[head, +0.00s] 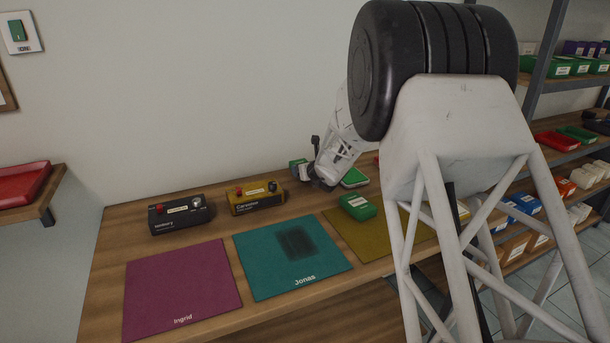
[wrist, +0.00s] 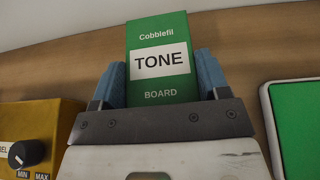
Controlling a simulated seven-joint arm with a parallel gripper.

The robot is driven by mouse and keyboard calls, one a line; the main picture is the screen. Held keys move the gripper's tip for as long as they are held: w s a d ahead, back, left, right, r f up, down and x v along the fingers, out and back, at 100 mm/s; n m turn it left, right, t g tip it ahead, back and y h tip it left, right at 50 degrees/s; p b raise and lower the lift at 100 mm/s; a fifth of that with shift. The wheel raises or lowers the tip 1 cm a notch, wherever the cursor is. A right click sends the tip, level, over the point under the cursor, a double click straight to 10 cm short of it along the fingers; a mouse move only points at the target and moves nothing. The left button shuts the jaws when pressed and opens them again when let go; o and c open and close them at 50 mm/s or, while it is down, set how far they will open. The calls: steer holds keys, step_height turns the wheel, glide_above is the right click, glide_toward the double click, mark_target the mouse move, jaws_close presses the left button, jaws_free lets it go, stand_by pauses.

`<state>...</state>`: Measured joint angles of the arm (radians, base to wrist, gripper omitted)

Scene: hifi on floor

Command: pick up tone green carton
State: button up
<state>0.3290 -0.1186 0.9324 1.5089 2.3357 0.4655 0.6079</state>
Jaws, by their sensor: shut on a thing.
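The green tone carton (wrist: 158,30), with a white "TONE" label and the words "Cobblefil" and "BOARD", stands between the blue fingers of my gripper (wrist: 160,80) in the wrist view. My gripper is shut on it, one finger on each side. In the head view the carton (head: 297,168) shows as a small green and white block at the back of the table by the wall, beside my gripper (head: 312,168). Its lower part is hidden by my gripper in the wrist view. I cannot tell whether it touches the table.
A yellow device (head: 257,197) and a black device (head: 181,214) stand to the left. A green-topped tray (head: 354,177) lies right of my gripper. A green box (head: 357,207) sits in front. Magenta (head: 182,285), teal (head: 265,275) and olive (head: 365,240) mats lie along the front.

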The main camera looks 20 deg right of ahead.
steer(key=shift+s+a+r, duration=0.1)
steer(key=shift+s+r, duration=0.15)
steer(key=shift+r, duration=0.2)
steer(key=s+a, duration=0.1)
steer(key=s, duration=0.4)
steer(key=s+a+r, duration=0.1)
steer(key=s, duration=0.4)
steer(key=s+a, duration=0.2)
steer(key=s, duration=0.3)
steer(key=shift+r, duration=0.2)
